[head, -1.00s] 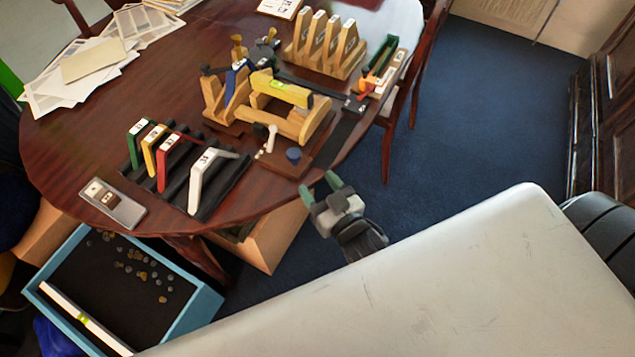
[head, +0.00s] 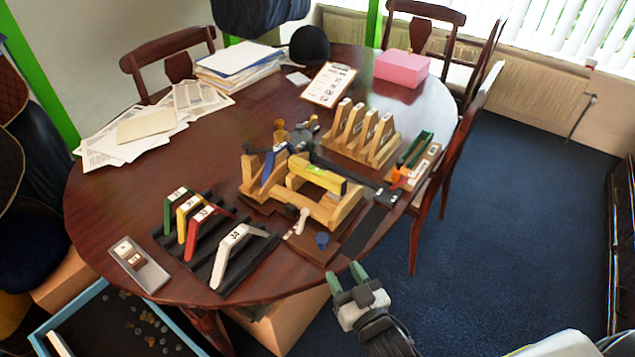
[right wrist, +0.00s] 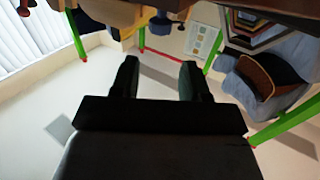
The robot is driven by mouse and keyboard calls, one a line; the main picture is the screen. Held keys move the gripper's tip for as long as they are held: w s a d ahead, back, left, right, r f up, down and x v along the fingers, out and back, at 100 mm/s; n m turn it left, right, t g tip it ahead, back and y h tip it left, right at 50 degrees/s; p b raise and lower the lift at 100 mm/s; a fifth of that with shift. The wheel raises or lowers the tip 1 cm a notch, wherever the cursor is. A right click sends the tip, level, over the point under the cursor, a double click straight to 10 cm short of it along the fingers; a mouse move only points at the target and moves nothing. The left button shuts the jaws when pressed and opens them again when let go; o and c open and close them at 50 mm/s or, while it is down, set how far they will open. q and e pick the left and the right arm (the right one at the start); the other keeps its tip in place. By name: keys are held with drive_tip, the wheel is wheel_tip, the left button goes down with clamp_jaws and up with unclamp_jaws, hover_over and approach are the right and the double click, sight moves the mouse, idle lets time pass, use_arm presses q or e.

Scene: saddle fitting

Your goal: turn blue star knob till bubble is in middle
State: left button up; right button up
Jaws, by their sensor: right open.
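The blue star knob (head: 322,240) sits on the near right corner of the dark wooden base of the saddle fixture (head: 330,208). A yellow level (head: 318,174) with a green vial lies across the fixture's wooden frame; the bubble is too small to make out. My right gripper (head: 347,278) is open and empty, just off the table's near edge, below and to the right of the knob and apart from it. Its two fingers also show in the right wrist view (right wrist: 160,80) with nothing between them. My left gripper is not in view.
A black rack (head: 222,262) with coloured angled gauges stands left of the fixture. A wooden slotted stand (head: 362,138) and a small tray with a green part (head: 412,155) stand behind it. A chair (head: 455,160) is at the right. Blue carpet (head: 500,230) there is clear.

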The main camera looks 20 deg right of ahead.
sight(326, 245)
drive_tip(key=w+b, duration=0.1)
drive_tip(key=w, duration=0.2)
drive_tip(key=w+a+b, duration=0.1)
drive_tip(key=w, duration=0.3)
drive_tip(key=w+b, duration=0.1)
drive_tip(key=w, duration=0.2)
drive_tip(key=shift+w+a+f+b, duration=0.25)
drive_tip(key=shift+w+f+b, duration=0.05)
drive_tip(key=shift+w+b, duration=0.1)
